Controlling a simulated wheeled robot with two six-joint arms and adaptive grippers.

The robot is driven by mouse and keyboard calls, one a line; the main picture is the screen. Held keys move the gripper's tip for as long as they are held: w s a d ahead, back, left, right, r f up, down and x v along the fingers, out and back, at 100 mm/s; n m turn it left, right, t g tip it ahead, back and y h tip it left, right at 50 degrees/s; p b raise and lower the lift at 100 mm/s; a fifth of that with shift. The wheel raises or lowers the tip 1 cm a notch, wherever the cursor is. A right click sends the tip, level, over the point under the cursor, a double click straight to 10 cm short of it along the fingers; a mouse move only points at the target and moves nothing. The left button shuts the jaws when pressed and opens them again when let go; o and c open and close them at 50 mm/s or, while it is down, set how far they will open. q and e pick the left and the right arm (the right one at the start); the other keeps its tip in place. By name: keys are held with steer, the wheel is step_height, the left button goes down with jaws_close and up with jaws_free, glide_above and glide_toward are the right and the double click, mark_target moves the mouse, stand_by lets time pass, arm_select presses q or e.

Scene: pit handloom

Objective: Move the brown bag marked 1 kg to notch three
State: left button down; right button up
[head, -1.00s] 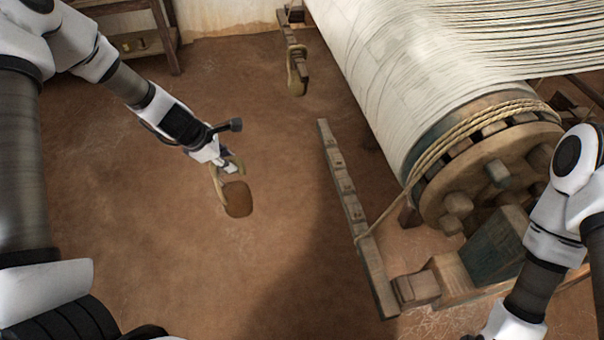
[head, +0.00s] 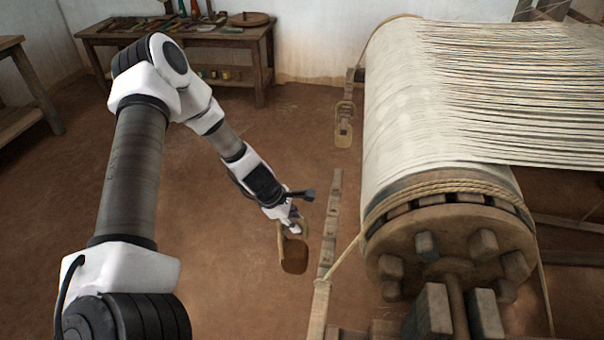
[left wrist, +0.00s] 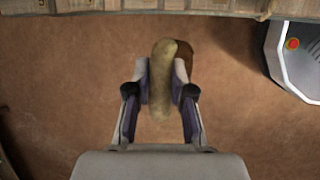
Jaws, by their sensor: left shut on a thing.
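The brown bag (head: 294,256) hangs from a tan loop handle in the head view, clear of the lever. No 1 kg mark is readable. My left gripper (head: 296,226) is shut on the handle, just above the bag. In the left wrist view the tan handle (left wrist: 161,80) is pinched between the two fingers, with part of the brown bag (left wrist: 186,58) behind it. The wooden notched lever (head: 331,238) lies just right of the bag, with a rope near its front end. Its notches are too small to number. My right gripper is out of view.
The warp roller with its rope-wrapped, pegged end (head: 450,240) stands right of the lever. A tan loop hanging on a wooden piece (head: 344,125) is farther back. A workbench (head: 180,38) with tools stands at the back wall. The floor left of the bag is open.

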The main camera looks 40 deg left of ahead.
mark_target(308, 222)
arm_select(q)
steer(key=shift+w+d, duration=0.1)
steer(key=shift+d, duration=0.05)
steer(key=shift+w+d+f+b, duration=0.35)
steer(key=shift+d+f+b, duration=0.1)
steer(key=shift+b, duration=0.55)
steer(key=d+b, duration=0.1)
steer(key=w+d+b, duration=0.1)
steer(key=b, duration=0.1)
steer(key=shift+w+d+f, duration=0.25)
steer(key=shift+w+d, duration=0.1)
steer(key=shift+d, duration=0.05)
steer(key=w+d+b, duration=0.1)
steer(key=d+b, duration=0.2)
steer(key=w+d+b, duration=0.1)
steer(key=shift+w+d, duration=0.15)
steer(key=shift+w, duration=0.2)
steer(key=shift+d+f+b, duration=0.15)
steer(key=shift+f+b, duration=0.05)
steer(key=shift+b, duration=0.45)
steer(key=shift+f+b, duration=0.75)
steer(key=shift+f, duration=0.05)
steer(key=shift+f, duration=0.25)
